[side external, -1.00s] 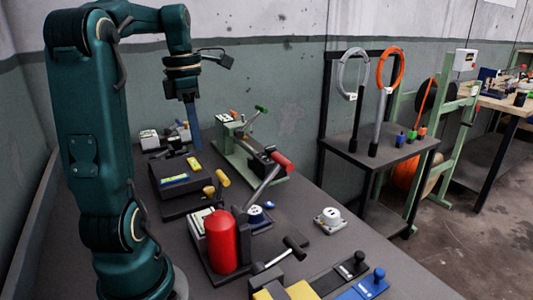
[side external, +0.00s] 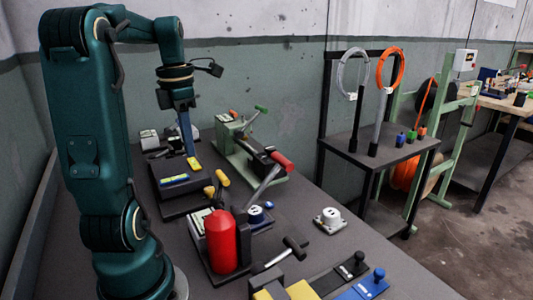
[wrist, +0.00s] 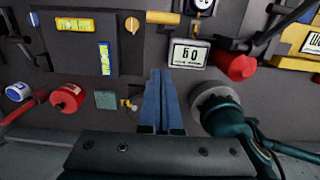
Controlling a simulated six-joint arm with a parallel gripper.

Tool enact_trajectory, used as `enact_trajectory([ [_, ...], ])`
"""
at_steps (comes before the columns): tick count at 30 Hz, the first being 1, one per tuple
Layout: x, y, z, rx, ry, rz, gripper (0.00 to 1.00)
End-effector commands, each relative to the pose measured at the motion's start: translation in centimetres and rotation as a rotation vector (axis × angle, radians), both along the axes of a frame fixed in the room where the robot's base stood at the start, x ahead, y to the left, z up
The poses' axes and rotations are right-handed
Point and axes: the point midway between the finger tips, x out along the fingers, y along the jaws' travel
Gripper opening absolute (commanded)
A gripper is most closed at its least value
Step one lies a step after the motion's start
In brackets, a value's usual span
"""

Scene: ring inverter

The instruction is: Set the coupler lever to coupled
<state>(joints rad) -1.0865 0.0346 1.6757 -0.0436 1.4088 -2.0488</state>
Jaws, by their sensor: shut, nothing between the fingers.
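My gripper (side external: 189,153) points down with its two blue fingers together and empty, beside the back end of the dark box with yellow displays (side external: 175,178). In the wrist view the fingers (wrist: 155,98) also lie side by side with nothing between them. I cannot tell for sure which handle is the coupler lever. A black T-handle (side external: 283,252) lies nearer the camera. A small yellow part (wrist: 129,103) shows left of the fingers.
A red cylinder (side external: 222,243) stands at the front of the bench. A yellow knob (side external: 222,178) is right of the dark box. A rack holds grey and orange rings (side external: 390,66).

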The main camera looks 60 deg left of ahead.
Motion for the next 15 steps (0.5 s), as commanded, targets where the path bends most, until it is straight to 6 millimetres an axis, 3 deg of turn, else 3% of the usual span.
enact_trajectory([
  [12,0.3,-0.1,-7.0,-0.006,0.003,-0.001,0.0],
  [15,1.8,-0.1,-7.2,-0.002,0.001,-0.008,0.0],
])
